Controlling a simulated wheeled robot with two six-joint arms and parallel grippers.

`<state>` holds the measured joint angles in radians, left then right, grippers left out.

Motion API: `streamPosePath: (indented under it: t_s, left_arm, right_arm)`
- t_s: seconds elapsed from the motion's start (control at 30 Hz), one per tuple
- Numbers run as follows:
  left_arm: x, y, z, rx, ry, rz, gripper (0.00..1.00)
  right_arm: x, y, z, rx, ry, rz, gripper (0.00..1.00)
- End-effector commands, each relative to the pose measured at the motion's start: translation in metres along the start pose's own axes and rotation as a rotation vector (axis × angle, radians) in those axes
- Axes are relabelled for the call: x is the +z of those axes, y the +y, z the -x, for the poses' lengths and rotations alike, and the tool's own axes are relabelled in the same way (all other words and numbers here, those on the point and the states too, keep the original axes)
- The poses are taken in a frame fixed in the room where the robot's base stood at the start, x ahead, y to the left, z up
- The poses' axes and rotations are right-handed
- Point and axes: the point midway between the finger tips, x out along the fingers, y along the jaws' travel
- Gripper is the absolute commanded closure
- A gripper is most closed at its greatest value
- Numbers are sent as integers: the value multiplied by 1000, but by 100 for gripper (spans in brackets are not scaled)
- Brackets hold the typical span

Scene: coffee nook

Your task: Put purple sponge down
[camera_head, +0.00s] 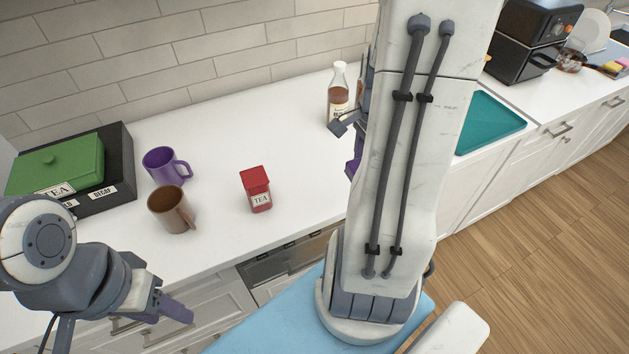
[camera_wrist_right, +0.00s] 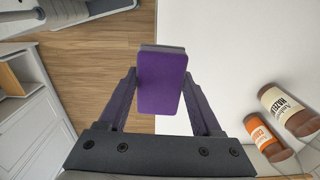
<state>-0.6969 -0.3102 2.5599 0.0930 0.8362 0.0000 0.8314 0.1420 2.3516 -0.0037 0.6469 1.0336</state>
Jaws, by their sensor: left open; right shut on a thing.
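The purple sponge (camera_wrist_right: 163,84) shows in the right wrist view, upright between the fingers of my right gripper (camera_wrist_right: 160,76), which is shut on it. Below it in that view are the white counter and, to the left, the wood floor. In the head view my right arm hides most of this gripper; a small purple part shows at the arm's left edge, and I cannot tell whether it is finger or sponge. My left gripper (camera_head: 172,306) is open and empty, low at the left in front of the counter edge.
On the white counter (camera_head: 225,235) stand a red tea tin (camera_head: 256,190), a brown mug (camera_head: 171,209), a purple mug (camera_head: 166,167), a black box (camera_head: 118,165) with a green lid, and a syrup bottle (camera_head: 339,92). Two bottles (camera_wrist_right: 284,108) lie right of the sponge in the wrist view.

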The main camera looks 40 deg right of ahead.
Motion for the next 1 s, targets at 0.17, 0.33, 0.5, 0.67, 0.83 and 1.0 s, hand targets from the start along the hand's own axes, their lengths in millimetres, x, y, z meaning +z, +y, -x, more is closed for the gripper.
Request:
streamPosePath:
  t_s: [0.17,0.33,0.5,0.67,0.83,1.0]
  left_arm:
    - [0,0,0,0,0,0,50]
    - [0,0,4,0,0,0,50]
    - [-1,1,13,0,0,1,50]
    - [-1,1,20,0,0,1,50]
    - [-1,2,24,0,0,1,50]
    - [-2,2,28,0,0,1,50]
  right_arm:
    - [2,-1,-1,1,-2,3,100]
    - [14,-16,-12,6,-5,9,100]
    - [37,-47,-35,6,-5,9,100]
    - [56,-75,-55,4,-4,7,100]
    - [68,-92,-68,1,-3,2,100]
    - [70,-93,-81,5,-4,0,100]
